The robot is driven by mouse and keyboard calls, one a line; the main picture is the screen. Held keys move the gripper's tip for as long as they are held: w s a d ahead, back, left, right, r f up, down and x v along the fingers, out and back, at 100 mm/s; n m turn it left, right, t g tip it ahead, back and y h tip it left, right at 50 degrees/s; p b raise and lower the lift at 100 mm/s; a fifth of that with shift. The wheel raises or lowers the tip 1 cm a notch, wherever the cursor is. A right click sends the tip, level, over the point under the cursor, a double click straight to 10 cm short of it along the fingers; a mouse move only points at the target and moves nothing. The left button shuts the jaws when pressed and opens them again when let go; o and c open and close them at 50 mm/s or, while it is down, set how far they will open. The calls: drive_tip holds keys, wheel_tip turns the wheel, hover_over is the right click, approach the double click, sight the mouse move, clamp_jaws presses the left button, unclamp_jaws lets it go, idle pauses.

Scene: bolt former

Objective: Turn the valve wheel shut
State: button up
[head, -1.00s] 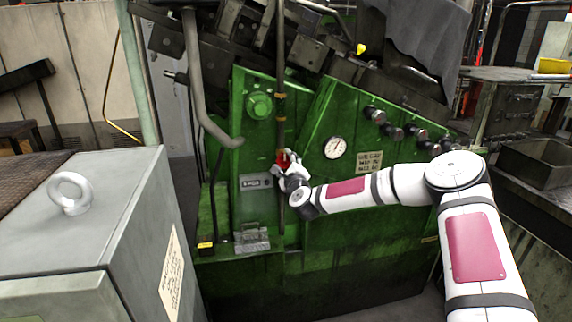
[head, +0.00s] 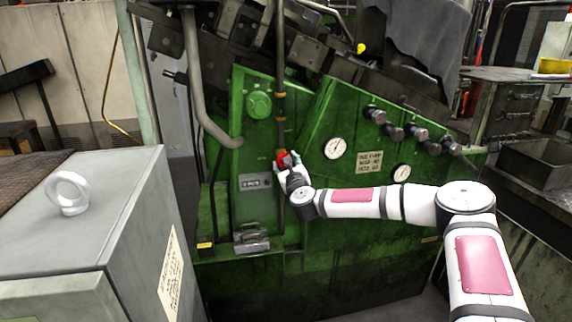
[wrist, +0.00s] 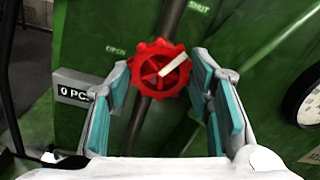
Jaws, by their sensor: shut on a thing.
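The red valve wheel (wrist: 160,70) has a spoked rim and a pale pointer, seen in the wrist view on a dark vertical pipe. The pointer slants up and right. The SHUT label (wrist: 199,7) is above right of the wheel, and the OPEN label (wrist: 117,50) is to its left. My gripper (wrist: 161,80) has one teal-padded finger on each side of the wheel and is shut on it; exact pad contact is hard to see. In the head view the wheel (head: 283,157) is partly covered by my gripper (head: 287,166).
The green machine (head: 330,240) carries two gauges (head: 335,148) and several dark knobs (head: 392,131) right of the wheel. A counter plate (head: 255,181) is left of the pipe. A grey cabinet (head: 130,210) with an eye bolt (head: 68,192) stands front left.

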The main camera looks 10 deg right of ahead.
drive_tip(key=shift+f, duration=0.1)
idle(0.3)
drive_tip(key=o, duration=0.9)
drive_tip(key=shift+s, duration=0.15)
drive_tip(key=s, duration=1.1)
drive_tip(key=shift+s, duration=0.4)
